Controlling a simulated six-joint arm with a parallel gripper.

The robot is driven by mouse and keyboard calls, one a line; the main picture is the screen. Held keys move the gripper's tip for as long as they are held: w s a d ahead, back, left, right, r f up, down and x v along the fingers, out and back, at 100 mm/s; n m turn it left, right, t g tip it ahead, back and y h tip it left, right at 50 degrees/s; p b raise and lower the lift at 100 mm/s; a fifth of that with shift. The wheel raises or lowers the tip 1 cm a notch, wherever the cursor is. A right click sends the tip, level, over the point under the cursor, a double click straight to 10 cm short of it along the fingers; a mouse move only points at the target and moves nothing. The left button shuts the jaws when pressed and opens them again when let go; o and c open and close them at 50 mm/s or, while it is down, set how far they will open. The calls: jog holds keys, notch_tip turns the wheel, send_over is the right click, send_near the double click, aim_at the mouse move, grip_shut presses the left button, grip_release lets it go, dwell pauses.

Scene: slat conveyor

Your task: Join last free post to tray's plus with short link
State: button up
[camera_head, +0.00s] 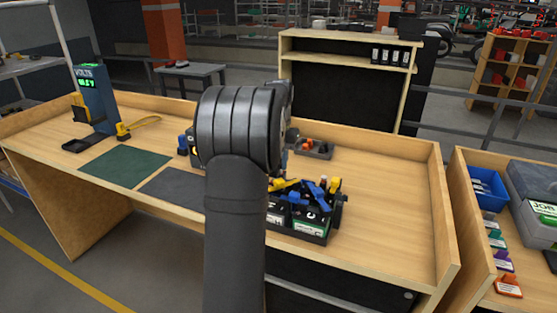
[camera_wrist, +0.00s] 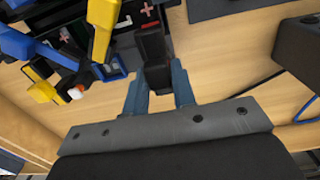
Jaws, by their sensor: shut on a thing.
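The tray (camera_head: 297,237) with black batteries stands on the bench, right of my arm in the head view. Yellow (camera_head: 283,185) and blue (camera_head: 318,196) links lie across the battery tops. In the wrist view a yellow link (camera_wrist: 103,25), a blue link (camera_wrist: 30,50) and a red plus mark (camera_wrist: 147,10) show at the upper left. My gripper (camera_wrist: 158,88) is shut on a dark block-like piece (camera_wrist: 152,45), perhaps the short link, close beside the batteries. I cannot tell whether the piece touches a post. My arm hides the gripper in the head view.
A small dark bin with orange parts (camera_head: 312,148) stands behind the tray. A green mat (camera_head: 124,167), a grey mat (camera_head: 175,187) and a voltage display stand (camera_head: 92,95) are to the left. The bench right of the tray is clear up to its raised edge (camera_head: 436,210).

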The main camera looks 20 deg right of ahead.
jog(key=shift+f, duration=1.05)
jog(key=o, duration=1)
jog(key=shift+o, duration=0.2)
notch_tip(320, 180, up, 17)
jog(key=shift+r, duration=0.15)
notch_tip(320, 180, down, 17)
jog(key=shift+f, duration=0.15)
jog(key=shift+r, duration=0.2)
